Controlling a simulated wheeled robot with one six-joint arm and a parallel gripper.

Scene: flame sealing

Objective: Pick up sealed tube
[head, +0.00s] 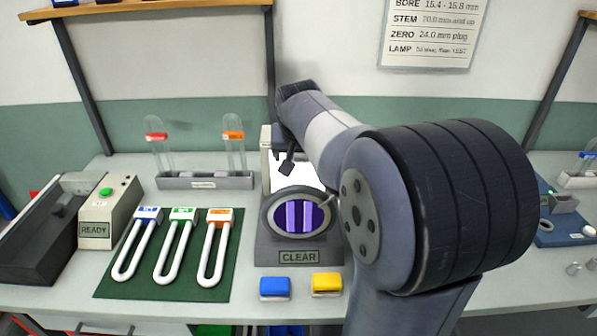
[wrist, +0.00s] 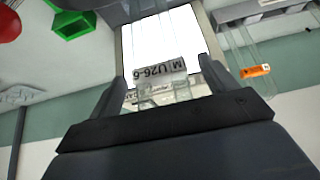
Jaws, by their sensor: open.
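A clear glass tube (wrist: 172,94) with a printed white label (wrist: 158,72) reading "M U26-6" shows in the wrist view, in front of a bright white panel (wrist: 140,35). My gripper (wrist: 165,76) is open, with one dark finger on each side of the tube and a visible gap to each. Whether the tube's end is sealed cannot be told. In the head view my gripper (head: 287,163) is at the lit panel (head: 283,180) behind the round viewer (head: 266,216) marked CLEAR. The tube cannot be made out there, being small or behind my gripper.
A grey rack (head: 205,181) left of my gripper holds upright tubes with red (head: 156,137) and orange (head: 233,135) bands. A green mat (head: 190,284) carries three U-shaped pieces. Blue (head: 275,288) and yellow (head: 326,284) blocks lie in front of the viewer.

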